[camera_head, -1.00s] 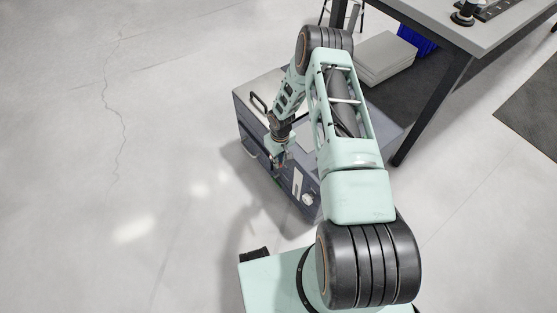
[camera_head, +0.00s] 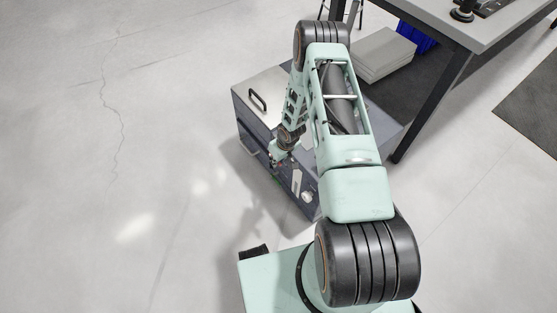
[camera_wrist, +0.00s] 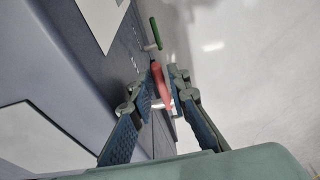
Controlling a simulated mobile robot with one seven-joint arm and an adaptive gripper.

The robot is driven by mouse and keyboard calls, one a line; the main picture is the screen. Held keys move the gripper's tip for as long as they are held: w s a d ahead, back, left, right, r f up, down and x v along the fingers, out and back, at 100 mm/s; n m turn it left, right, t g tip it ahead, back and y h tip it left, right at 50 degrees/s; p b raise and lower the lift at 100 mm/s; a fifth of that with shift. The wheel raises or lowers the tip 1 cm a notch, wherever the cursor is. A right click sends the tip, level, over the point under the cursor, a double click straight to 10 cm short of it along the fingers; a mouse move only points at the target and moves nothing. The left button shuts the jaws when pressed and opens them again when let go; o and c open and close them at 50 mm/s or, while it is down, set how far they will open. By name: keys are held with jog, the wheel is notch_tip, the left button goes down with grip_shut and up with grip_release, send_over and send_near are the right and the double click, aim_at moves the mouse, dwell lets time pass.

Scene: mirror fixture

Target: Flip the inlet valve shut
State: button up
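In the wrist view, a red lever (camera_wrist: 161,84) on a pale stem sticks out from the side of a blue-grey box (camera_wrist: 85,75). My gripper (camera_wrist: 162,79) has one finger on each side of this lever, with a gap between the fingertips. I cannot tell whether either finger touches it. A green lever (camera_wrist: 155,33) stands out from the same face, just beyond the fingertips. The frames do not show which lever is the inlet valve. In the head view, my gripper (camera_head: 279,158) is at the box's front face, small and partly hidden by my arm.
The box (camera_head: 258,150) stands on the floor with a black handle (camera_head: 258,100) on its top. A table (camera_head: 455,30) with a dark leg (camera_head: 430,110) is close on the right. Pale stacked slabs (camera_head: 380,55) lie behind. The floor on the left is clear.

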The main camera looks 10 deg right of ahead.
jog(key=shift+r, duration=0.1)
jog(key=v, duration=1.2)
jog(key=shift+d, duration=0.15)
dwell(0.3)
